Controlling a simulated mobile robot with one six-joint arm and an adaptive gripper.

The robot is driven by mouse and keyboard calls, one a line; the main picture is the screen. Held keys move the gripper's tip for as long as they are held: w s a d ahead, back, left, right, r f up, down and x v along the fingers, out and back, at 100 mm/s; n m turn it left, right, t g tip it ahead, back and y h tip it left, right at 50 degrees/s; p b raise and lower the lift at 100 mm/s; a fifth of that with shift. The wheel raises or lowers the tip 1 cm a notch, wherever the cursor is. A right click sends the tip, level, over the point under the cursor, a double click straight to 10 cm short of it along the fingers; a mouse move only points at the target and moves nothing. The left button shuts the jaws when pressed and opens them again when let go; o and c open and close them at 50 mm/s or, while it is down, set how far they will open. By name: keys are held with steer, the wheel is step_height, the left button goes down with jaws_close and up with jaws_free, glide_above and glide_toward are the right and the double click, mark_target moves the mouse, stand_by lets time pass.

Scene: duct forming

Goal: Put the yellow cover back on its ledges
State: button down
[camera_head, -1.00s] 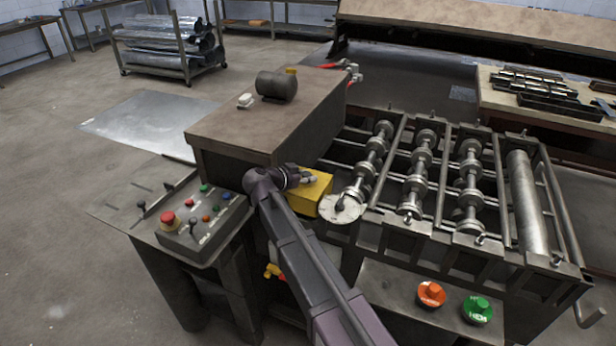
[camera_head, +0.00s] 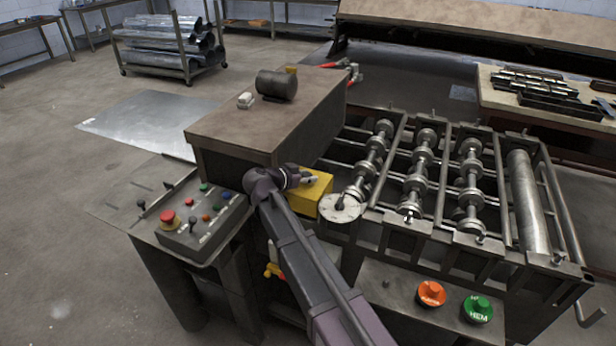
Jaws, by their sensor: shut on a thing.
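The yellow cover (camera_head: 314,192) is a box-like piece at the near left end of the roll-forming machine. It sits between the brown-topped cabinet and a pale round disc (camera_head: 340,207). My gripper (camera_head: 308,181) is at the top of the cover, shut on it, with my arm reaching up from the bottom of the view. My wrist hides the cover's left side. The ledges cannot be made out, and I cannot tell whether the cover rests on anything.
The brown-topped cabinet (camera_head: 250,125) stands just behind my gripper, with a dark cylinder (camera_head: 276,85) on top. A control panel (camera_head: 203,222) is to the left. Roller shafts (camera_head: 418,170) lie to the right. Orange (camera_head: 430,294) and green (camera_head: 478,309) buttons are at the front.

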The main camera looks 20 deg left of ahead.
steer(key=shift+f+b, duration=0.4)
steer(key=shift+f, duration=0.05)
stand_by(0.3)
steer(key=shift+c, duration=1.2)
jaws_free()
steer(key=shift+o, duration=1.2)
steer(key=shift+r, duration=0.15)
steer(key=shift+r+p, duration=4.4)
steer(key=shift+p, duration=0.15)
